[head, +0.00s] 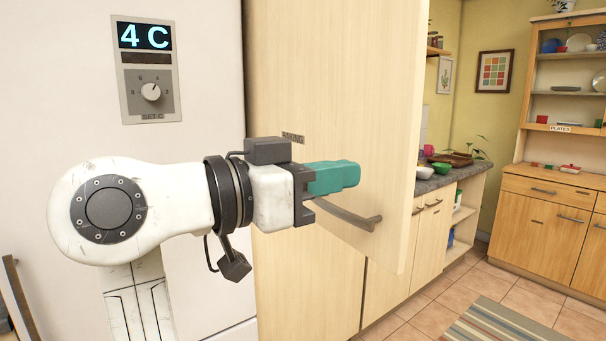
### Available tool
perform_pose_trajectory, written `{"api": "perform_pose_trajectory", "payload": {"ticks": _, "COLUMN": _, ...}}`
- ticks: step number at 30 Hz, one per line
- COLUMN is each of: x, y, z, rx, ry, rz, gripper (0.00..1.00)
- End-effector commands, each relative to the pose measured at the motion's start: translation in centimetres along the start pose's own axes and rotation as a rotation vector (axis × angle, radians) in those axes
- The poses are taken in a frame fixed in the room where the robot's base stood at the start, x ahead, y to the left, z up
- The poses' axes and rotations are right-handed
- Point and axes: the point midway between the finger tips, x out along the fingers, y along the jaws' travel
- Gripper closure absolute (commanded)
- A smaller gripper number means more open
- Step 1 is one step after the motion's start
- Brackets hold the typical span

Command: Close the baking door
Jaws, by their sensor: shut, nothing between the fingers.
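The baking door (375,110) is a tall pale wood panel in the middle of the head view. It appears to stand open, its thick right edge sticking out past the cabinet below. A small dark label reading "BAKING" (293,137) is partly hidden by my gripper. The door's grey bar handle (355,217) is near the bottom of the panel, its left part hidden behind my gripper. My gripper (350,174) has teal fingers pointing right. It is shut and empty, in front of the door and just above the handle. I cannot tell whether it touches the door.
A white appliance (205,75) with a "4 C" display stands at left. Behind the door, a dark counter (432,183) holds bowls and a tray. A wooden dresser (545,215) stands at the far right. The tiled floor is clear except for a striped rug (500,325).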

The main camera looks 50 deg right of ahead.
Motion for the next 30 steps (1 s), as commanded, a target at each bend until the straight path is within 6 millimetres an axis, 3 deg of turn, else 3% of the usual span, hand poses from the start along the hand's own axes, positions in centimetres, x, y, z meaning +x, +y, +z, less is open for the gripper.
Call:
{"api": "perform_pose_trajectory", "payload": {"ticks": 6, "x": 4.1, "y": 0.1, "z": -0.1, "rx": 0.0, "ry": -0.001, "rz": 0.002, "gripper": 1.0}}
{"api": "perform_pose_trajectory", "payload": {"ticks": 12, "x": 6.4, "y": 0.0, "z": 0.0, "rx": -0.001, "ry": -0.001, "rz": -0.001, "gripper": 1.0}}
{"api": "perform_pose_trajectory", "payload": {"ticks": 30, "x": 7.4, "y": -0.1, "z": 0.1, "rx": -0.002, "ry": 0.0, "rz": -0.007, "gripper": 1.0}}
